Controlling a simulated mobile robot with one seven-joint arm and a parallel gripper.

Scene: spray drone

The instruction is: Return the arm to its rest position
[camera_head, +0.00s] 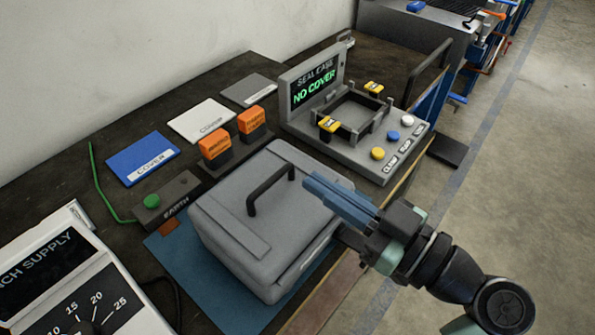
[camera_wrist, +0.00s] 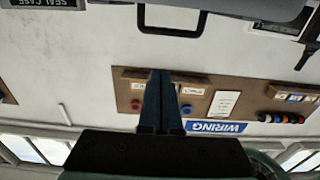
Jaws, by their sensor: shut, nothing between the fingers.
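My gripper (camera_head: 312,184) is shut and empty. In the head view it reaches in from the lower right. Its blue fingers point up and left, over the right end of the grey case (camera_head: 228,218) with the dark handle. I cannot tell whether the fingers clear the case or touch it. In the wrist view the closed fingers (camera_wrist: 159,75) lie together in front of a pale wall.
The case sits on a blue mat (camera_head: 172,262). The seal case station (camera_head: 356,150), reading NO COVER, stands behind it. Orange-topped blocks (camera_head: 214,143), cover pads (camera_head: 142,158) and a bench supply (camera_head: 78,280) stand left. Floor (camera_head: 520,150) at right is mostly open. A wiring board (camera_wrist: 205,99) hangs on the wall.

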